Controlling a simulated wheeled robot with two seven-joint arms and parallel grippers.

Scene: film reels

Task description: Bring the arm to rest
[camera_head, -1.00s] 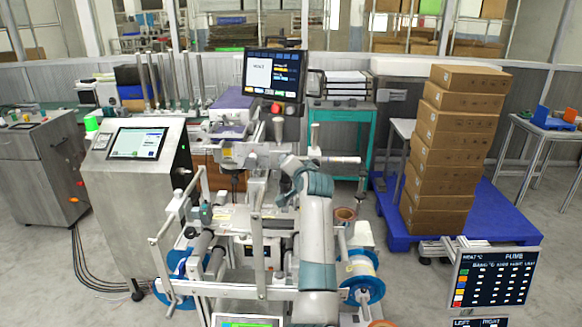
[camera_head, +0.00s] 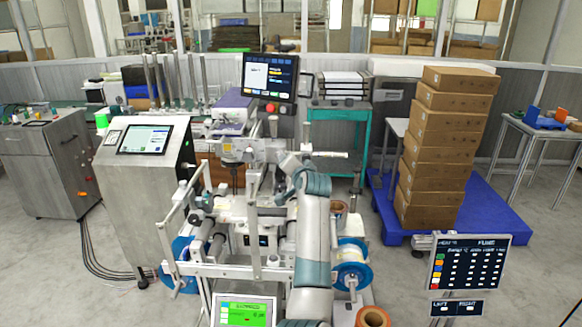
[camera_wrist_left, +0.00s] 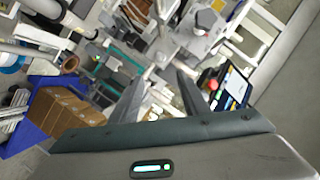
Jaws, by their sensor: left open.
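My white and teal arm (camera_head: 312,235) reaches up from the bottom middle of the head view, over the film machine (camera_head: 235,268). Its bent wrist is near the machine's upper part. In the left wrist view, the two dark fingers of my left gripper (camera_wrist_left: 160,76) stand apart with nothing between them. I cannot make out the fingers in the head view. My right gripper is in neither view. A blue-rimmed reel (camera_head: 352,264) sits on the machine right of the arm, and another blue reel (camera_head: 183,262) is at its left.
A steel console (camera_head: 140,200) stands left of the machine. Stacked cartons (camera_head: 440,150) rest on a blue pallet (camera_head: 485,215) at the right. An orange roll (camera_head: 373,317) is at the bottom, near my arm. A status panel (camera_head: 468,262) is at lower right. Open floor lies between.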

